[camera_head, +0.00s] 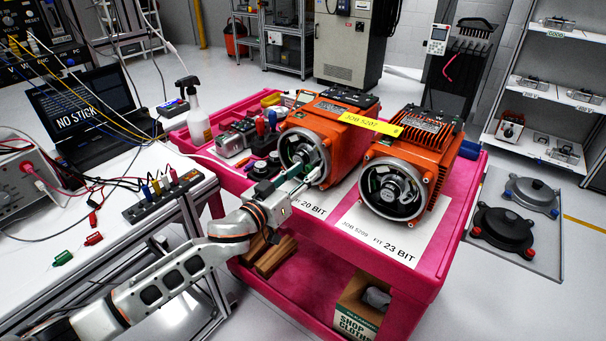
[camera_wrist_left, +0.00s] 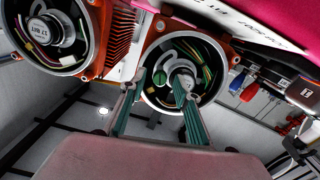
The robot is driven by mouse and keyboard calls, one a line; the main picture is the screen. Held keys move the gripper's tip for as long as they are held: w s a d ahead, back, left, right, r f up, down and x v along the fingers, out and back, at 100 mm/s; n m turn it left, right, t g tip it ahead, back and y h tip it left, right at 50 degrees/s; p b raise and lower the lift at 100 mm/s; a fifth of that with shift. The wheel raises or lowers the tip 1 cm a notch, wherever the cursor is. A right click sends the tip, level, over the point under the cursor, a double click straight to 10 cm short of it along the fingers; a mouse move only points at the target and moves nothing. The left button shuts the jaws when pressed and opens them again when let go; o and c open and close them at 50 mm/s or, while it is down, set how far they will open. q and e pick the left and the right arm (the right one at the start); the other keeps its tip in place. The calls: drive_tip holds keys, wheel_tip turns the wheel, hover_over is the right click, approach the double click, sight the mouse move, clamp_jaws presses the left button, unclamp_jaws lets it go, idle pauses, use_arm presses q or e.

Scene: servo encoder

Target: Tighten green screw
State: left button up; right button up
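Two orange servo motors stand on the pink cart, the left one (camera_head: 322,134) on the 20 BIT sheet and the right one (camera_head: 413,155) on the 23 BIT sheet. Each has a round open end with wiring and an encoder hub. My left gripper (camera_head: 305,172) is in front of the left motor's open end. In the left wrist view, the left gripper's two green fingers (camera_wrist_left: 157,86) are apart and point into that motor's opening (camera_wrist_left: 180,76); one overlaps the hub. I see nothing held. My right gripper is out of view.
The pink cart (camera_head: 440,262) also carries hand tools (camera_head: 265,125) and a spray bottle (camera_head: 195,112) left of the motors. A yellow JOB 5207 tag (camera_head: 371,124) lies across the motors. A white bench (camera_head: 100,220) with cables stands at left.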

use_arm(q)
drive_tip(key=shift+c, duration=0.4)
clamp_jaws()
